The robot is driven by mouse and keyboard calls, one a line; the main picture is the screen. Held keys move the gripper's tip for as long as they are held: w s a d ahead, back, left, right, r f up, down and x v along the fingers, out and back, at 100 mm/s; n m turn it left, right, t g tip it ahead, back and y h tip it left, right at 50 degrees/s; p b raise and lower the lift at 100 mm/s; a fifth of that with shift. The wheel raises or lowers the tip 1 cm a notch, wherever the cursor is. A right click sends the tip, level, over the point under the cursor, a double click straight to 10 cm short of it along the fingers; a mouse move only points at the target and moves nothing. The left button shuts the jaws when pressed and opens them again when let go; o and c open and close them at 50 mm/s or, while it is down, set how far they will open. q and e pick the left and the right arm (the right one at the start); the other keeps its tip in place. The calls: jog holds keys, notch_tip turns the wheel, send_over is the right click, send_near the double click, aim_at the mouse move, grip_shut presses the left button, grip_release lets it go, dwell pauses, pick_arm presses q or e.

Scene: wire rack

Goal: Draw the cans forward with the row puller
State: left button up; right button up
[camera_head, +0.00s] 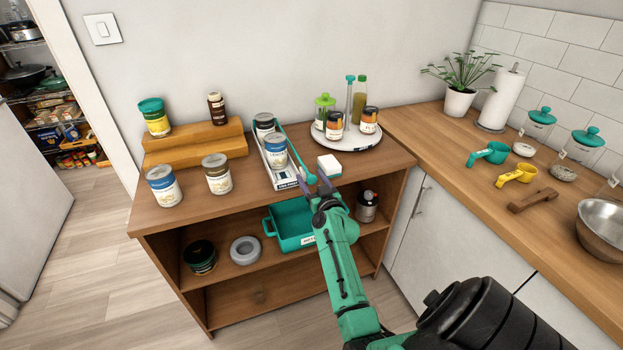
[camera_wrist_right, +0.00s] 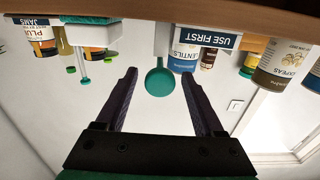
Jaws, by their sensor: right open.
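The row puller (camera_head: 299,158) is a thin teal rod along the right side of a narrow white tray (camera_head: 285,184) on the counter. Its round teal knob (camera_wrist_right: 160,80) shows in the wrist view. A blue-labelled lentils can (camera_head: 276,154) stands near the tray's front, and a dark-lidded can (camera_head: 264,125) stands behind it. The lentils can also shows upside down in the wrist view (camera_wrist_right: 185,58). My right gripper (camera_head: 313,181) is open at the tray's front; its fingers appear on either side of the knob. I cannot tell whether they touch it. My left gripper is out of view.
A white-and-green block (camera_head: 329,166) lies close right of the puller. A round white turntable (camera_head: 350,139) with jars and bottles stands behind it. Jars stand left, around a wooden step riser (camera_head: 190,152). A teal bin (camera_head: 290,222) sits on the shelf below.

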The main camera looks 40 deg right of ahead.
grip_shut()
jog(key=shift+s, duration=0.1)
dwell(1.2)
